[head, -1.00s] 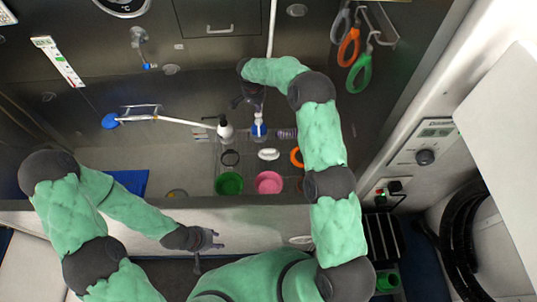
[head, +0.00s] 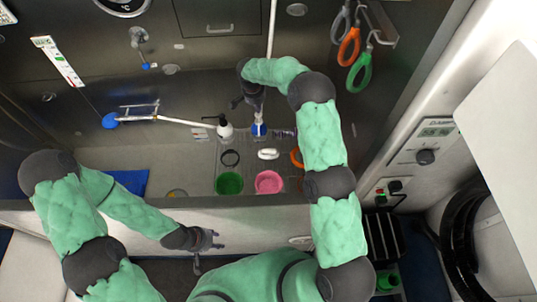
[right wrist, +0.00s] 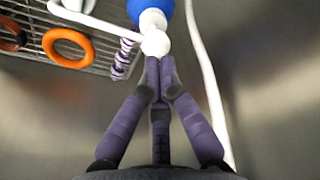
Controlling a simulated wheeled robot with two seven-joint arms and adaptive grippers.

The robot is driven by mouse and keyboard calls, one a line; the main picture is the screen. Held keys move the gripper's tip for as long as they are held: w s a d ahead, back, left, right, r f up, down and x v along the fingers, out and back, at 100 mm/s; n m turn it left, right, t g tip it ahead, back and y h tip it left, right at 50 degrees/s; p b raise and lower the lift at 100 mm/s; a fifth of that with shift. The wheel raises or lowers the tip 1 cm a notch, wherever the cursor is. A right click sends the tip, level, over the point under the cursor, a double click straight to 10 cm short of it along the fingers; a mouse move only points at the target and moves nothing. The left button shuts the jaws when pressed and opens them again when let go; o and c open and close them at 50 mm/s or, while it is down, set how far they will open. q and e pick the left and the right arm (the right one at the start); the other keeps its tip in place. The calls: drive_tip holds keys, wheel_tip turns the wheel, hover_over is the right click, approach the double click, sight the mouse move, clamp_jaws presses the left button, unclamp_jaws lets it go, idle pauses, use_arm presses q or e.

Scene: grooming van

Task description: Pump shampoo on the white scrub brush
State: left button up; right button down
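The blue bottle with a white pump top (head: 259,129) stands at the back of the tub, and its white pump head (right wrist: 155,43) shows in the right wrist view. The white scrub brush (head: 268,154) lies just in front of the bottle. My right gripper (right wrist: 158,62) has its fingers together, with the tips right at the pump head; I cannot tell whether they touch it. No object shows between them. In the head view the right gripper (head: 246,100) is partly hidden by its arm. My left gripper (head: 208,250) is apart from everything, fingers spread, low in front of the tub.
A green bowl (head: 229,183), a pink bowl (head: 269,182) and an orange ring (right wrist: 67,47) are close by. A white hose (right wrist: 208,80) hangs beside my right gripper.

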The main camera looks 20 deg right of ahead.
drive_tip(key=shift+f+b, duration=1.45)
drive_tip(key=shift+f, duration=0.2)
drive_tip(key=shift+r, duration=0.1)
drive_tip(key=shift+r+p, duration=0.3)
drive_tip(key=shift+r, duration=1.25)
wheel_tip(320, 180, up, 6)
drive_tip(key=shift+p, duration=0.95)
